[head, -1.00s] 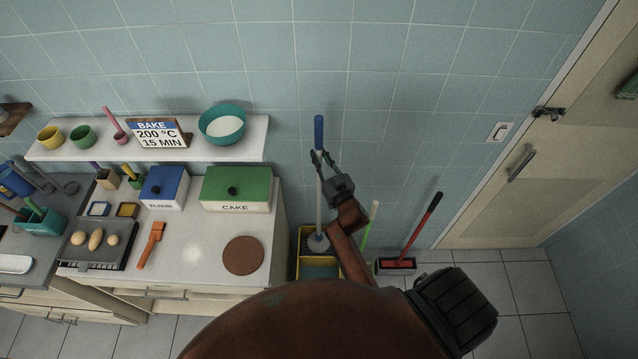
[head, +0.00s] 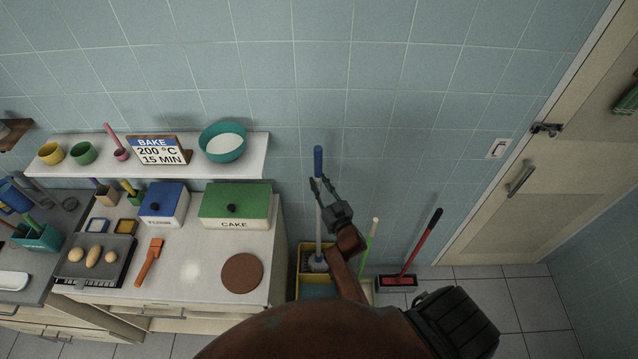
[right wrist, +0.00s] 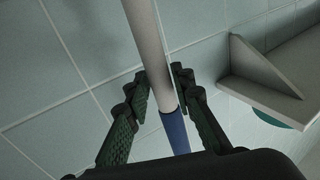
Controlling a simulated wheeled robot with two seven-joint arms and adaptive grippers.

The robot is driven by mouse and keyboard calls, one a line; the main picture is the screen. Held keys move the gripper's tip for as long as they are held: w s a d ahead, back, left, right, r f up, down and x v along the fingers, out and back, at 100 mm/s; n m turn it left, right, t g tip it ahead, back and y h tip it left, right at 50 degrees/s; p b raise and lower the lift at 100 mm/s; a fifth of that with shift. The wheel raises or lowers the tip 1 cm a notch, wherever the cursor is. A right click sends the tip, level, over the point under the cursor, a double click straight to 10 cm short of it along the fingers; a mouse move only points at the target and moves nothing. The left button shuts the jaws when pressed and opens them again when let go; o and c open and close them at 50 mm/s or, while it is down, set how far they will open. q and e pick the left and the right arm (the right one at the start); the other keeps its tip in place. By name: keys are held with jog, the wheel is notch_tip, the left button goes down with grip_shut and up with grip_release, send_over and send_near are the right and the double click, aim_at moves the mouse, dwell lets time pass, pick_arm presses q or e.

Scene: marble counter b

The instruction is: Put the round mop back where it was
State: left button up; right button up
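The round mop (head: 319,220) has a pale shaft, a blue top end and a round grey head. It stands almost upright by the tiled wall. Its head is at the back part of the yellow bucket (head: 301,291); whether it rests on the bottom I cannot tell. My right gripper (head: 318,183) is shut on the shaft just below the blue end. In the right wrist view the shaft (right wrist: 148,40) runs between the two fingers (right wrist: 162,90), with the blue end (right wrist: 175,131) near the palm. My left gripper is not in view.
A green-handled tool (head: 371,238) and a red dustpan-like tool (head: 398,283) with a red and black handle stand right of the bucket. The counter (head: 195,271) with canisters is at left, under a white shelf (head: 240,160). Floor by the door (head: 500,210) is clear.

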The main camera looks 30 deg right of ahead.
jog(key=shift+o, duration=1.3)
jog(key=shift+s+r, duration=0.1)
jog(key=shift+s, duration=0.05)
jog(key=s+a+b, duration=0.1)
jog(key=s, duration=1)
jog(key=shift+s+a+f+b, duration=0.15)
jog(key=shift+s+f+b, duration=0.15)
